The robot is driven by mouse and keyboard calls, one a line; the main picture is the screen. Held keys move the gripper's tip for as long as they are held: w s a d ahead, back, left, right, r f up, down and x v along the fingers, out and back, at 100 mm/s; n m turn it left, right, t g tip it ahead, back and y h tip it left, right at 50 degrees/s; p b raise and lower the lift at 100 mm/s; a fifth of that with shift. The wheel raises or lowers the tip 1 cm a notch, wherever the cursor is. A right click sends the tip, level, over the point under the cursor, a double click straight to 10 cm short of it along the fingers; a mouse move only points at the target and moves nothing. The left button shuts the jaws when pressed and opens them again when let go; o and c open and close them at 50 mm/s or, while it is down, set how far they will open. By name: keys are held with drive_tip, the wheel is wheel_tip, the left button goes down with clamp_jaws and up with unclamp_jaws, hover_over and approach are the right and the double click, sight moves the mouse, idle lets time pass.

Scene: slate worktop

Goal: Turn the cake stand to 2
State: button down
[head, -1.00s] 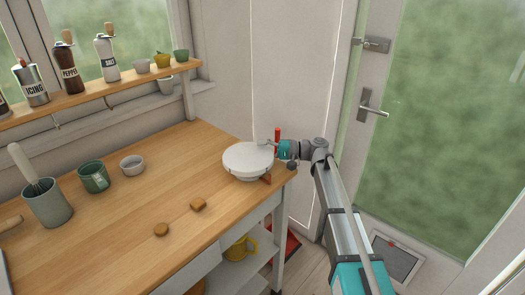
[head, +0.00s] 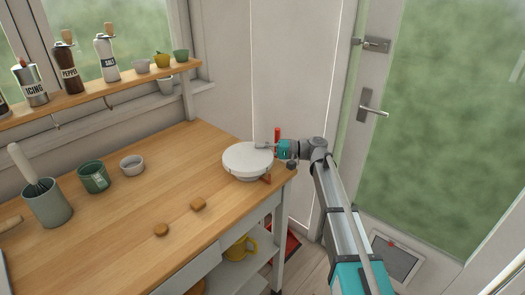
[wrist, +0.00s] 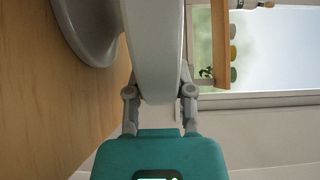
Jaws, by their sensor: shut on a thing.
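The white round cake stand (head: 243,160) stands near the right end of the wooden worktop. My gripper (head: 265,146) reaches it from the right, at the far right part of its rim. In the wrist view the stand's plate (wrist: 155,45) runs edge-on between the two fingers of my gripper (wrist: 160,92), which are shut on its rim. The stand's pale foot (wrist: 92,30) shows at upper left there. A small red-brown piece (head: 266,179) shows at the stand's lower right. No number can be read on the stand.
Two small brown pieces (head: 198,204) lie in front of the stand. A white bowl (head: 132,165), a green cup (head: 94,177) and a grey utensil pot (head: 47,204) stand to the left. A red upright object (head: 277,134) shows behind my gripper. The worktop's right edge is close.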

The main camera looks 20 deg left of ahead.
drive_tip(key=shift+a+n+g, duration=0.1)
drive_tip(key=shift+n+g, duration=0.2)
drive_tip(key=shift+c, duration=2.4)
unclamp_jaws()
drive_tip(key=v, duration=1.2)
